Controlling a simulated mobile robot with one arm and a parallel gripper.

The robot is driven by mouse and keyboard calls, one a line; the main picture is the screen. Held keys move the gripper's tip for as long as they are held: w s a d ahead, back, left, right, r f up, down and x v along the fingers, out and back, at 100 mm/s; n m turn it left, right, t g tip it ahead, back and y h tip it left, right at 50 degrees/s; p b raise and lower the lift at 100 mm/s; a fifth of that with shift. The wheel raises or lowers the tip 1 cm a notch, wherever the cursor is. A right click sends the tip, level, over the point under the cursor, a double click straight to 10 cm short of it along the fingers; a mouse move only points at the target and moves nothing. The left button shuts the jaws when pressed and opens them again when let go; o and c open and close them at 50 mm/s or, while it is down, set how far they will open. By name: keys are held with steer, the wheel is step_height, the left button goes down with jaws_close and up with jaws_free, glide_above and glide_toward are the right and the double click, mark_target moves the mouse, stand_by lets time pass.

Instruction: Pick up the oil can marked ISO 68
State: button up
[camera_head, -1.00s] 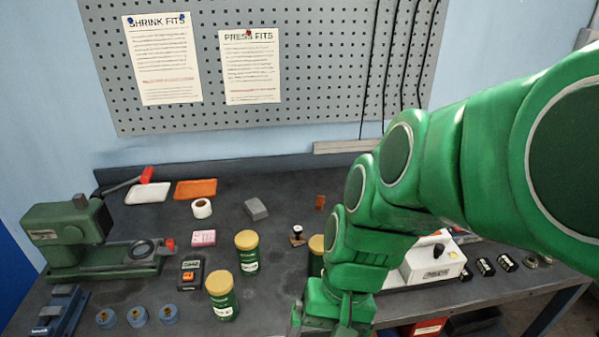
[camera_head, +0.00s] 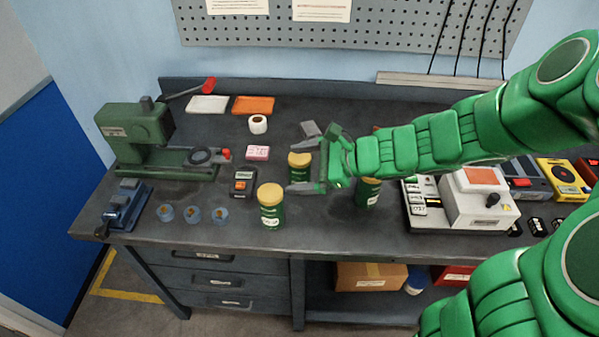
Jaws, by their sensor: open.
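Three green cans with yellow lids stand upright on the bench: a front can (camera_head: 271,207), a middle can (camera_head: 299,171) and a right can (camera_head: 368,192) partly hidden behind my arm. Their white labels are too small to read, so I cannot tell which is marked ISO 68. My gripper (camera_head: 291,168) is open and points left. Its two grey fingers lie on the far and near sides of the middle can, which appears between them. I cannot tell whether they touch it.
A green press (camera_head: 134,136) and blue vise (camera_head: 127,205) stand at the left. A black meter (camera_head: 243,182), pink pad (camera_head: 257,152) and white tape roll (camera_head: 258,124) lie left of the cans. A white machine (camera_head: 478,204) stands at the right.

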mark_target(294, 159)
steer(key=w+d+f+m+t, duration=0.1)
steer(key=w+m, duration=0.1)
steer(key=w+d+f+m+t, duration=0.1)
steer(key=w+f+m, duration=0.1)
steer(key=w+d+f+m+t, duration=0.1)
steer(key=w+m, duration=0.1)
steer(key=w, duration=0.1)
steer(key=shift+d+f+m, duration=0.2)
steer(key=shift+d+m, duration=0.1)
steer(key=shift+m, duration=0.1)
steer(key=shift+w+d+f+m, duration=0.2)
steer(key=shift+w+f+m, duration=0.1)
steer(key=shift+x, duration=3.9)
steer(key=c, duration=1.5)
